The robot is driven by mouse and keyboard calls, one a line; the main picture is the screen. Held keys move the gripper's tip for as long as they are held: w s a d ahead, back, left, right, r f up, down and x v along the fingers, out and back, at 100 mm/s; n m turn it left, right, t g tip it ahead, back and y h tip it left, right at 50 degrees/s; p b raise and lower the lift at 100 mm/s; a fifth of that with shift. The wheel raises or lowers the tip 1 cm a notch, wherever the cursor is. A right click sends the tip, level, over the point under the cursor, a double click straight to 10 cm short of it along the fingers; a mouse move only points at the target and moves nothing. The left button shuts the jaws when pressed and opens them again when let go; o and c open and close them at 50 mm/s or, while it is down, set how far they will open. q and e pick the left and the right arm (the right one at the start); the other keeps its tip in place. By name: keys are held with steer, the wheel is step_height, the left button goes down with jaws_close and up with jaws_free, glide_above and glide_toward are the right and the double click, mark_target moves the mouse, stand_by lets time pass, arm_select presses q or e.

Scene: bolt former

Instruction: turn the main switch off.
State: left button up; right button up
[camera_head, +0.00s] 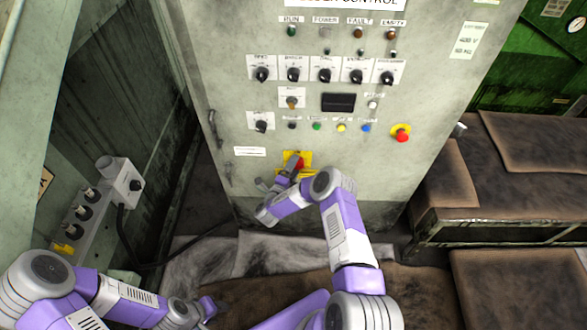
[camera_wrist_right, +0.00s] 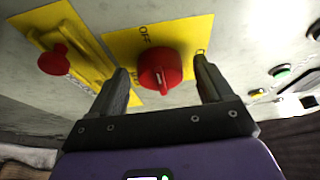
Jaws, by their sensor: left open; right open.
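The main switch is a red rotary knob (camera_wrist_right: 160,72) on a yellow plate (camera_wrist_right: 187,34) marked OFF, low on the grey control cabinet. In the head view the yellow plate (camera_head: 291,156) shows partly behind my right gripper (camera_head: 284,179). My right gripper is open, with one finger on each side of the red knob in the wrist view. A gap shows between the knob and each finger; contact is not visible. The knob's exact setting is hard to read. My left gripper (camera_head: 211,306) is low at the left, away from the cabinet, holding nothing visible.
A second red handle (camera_wrist_right: 52,60) on a yellow plate sits beside the switch. A red emergency button (camera_head: 401,132) and rows of black knobs (camera_head: 324,75) are on the cabinet above. A grey socket box (camera_head: 121,184) stands left; a brown padded bench (camera_head: 510,190) stands right.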

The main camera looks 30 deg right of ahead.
steer(key=p+v, duration=0.1)
steer(key=v, duration=0.6)
steer(key=shift+a+p, duration=0.2)
steer(key=shift+p, duration=0.2)
steer(key=shift+s, duration=0.15)
steer(key=s+a+f+n+y, duration=0.2)
steer(key=a+f+n+y, duration=0.1)
steer(key=a+n+y, duration=0.45)
steer(key=s+a+f+n+y, duration=0.2)
steer(key=a+f+n+y, duration=0.1)
steer(key=a+n+y, duration=0.5)
steer(key=s+a+n+g+y, duration=0.1)
steer(key=s+n+g, duration=0.4)
steer(key=s, duration=0.6)
steer(key=s+a+r+n+g+y, duration=0.1)
steer(key=s+n+g, duration=0.4)
steer(key=s, duration=0.6)
steer(key=shift+s+a+r+y, duration=0.2)
steer(key=shift+s+y, duration=0.15)
steer(key=shift+y, duration=0.3)
